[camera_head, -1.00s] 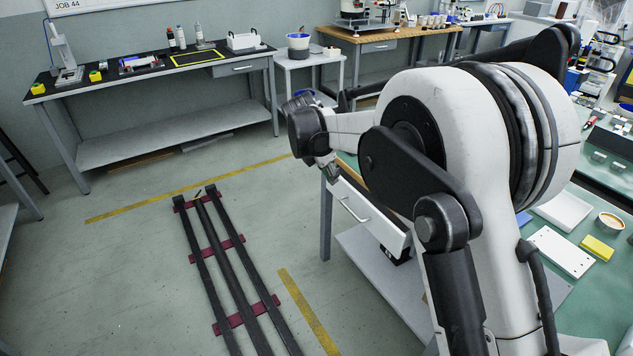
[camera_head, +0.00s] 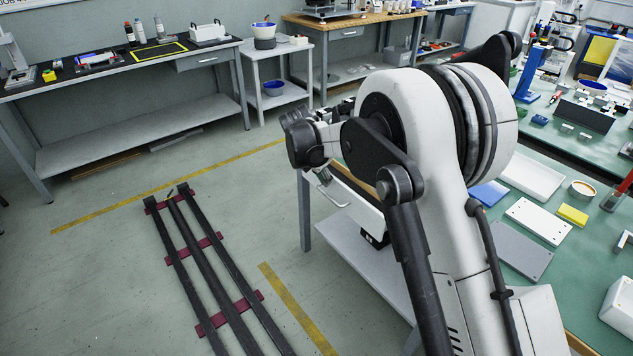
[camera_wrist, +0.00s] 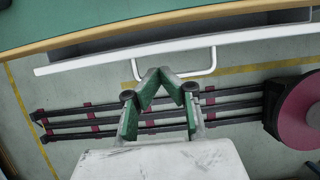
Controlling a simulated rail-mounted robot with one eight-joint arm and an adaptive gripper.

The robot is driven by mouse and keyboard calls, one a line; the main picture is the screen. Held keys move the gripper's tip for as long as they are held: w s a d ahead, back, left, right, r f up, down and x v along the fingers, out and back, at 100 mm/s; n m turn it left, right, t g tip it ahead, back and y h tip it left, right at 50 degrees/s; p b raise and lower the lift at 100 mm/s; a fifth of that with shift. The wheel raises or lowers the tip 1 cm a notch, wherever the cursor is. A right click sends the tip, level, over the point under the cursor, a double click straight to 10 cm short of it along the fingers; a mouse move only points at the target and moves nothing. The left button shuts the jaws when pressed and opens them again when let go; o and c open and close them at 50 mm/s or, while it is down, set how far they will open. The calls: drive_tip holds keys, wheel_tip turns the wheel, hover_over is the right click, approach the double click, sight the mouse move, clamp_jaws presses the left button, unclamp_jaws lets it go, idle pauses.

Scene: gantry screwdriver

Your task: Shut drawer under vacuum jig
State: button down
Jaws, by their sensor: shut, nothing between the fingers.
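A white drawer (camera_head: 357,212) with a bar handle (camera_head: 331,194) stands open under the near green-topped bench, partly hidden by my arm. In the wrist view, the drawer's white front edge (camera_wrist: 255,37) runs across the top, with a strip of its grey inside between it and the green bench top. The handle (camera_wrist: 212,66) sticks out from the front. My gripper (camera_wrist: 163,72) is shut and empty, its fingertips in line with the handle loop in the picture; I cannot tell whether they touch it. I cannot pick out the vacuum jig for certain.
The near bench top (camera_head: 560,155) holds a white tray (camera_head: 531,176), a blue plate (camera_head: 488,194), a yellow block (camera_head: 573,214) and a bowl (camera_head: 582,190). Dark floor rails (camera_head: 215,270) lie left of the bench. A black-topped bench (camera_head: 110,75) stands behind.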

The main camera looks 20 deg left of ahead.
sight(335, 177)
drive_tip(key=shift+w+d, duration=0.3)
drive_tip(key=shift+w, duration=0.25)
drive_tip(key=shift+w+d, duration=0.1)
drive_tip(key=shift+w+d, duration=0.35)
drive_tip(key=shift+w, duration=0.2)
drive_tip(key=shift+w+d, duration=0.3)
drive_tip(key=shift+w, duration=0.2)
drive_tip(key=shift+s, duration=0.1)
drive_tip(key=shift+a, duration=0.1)
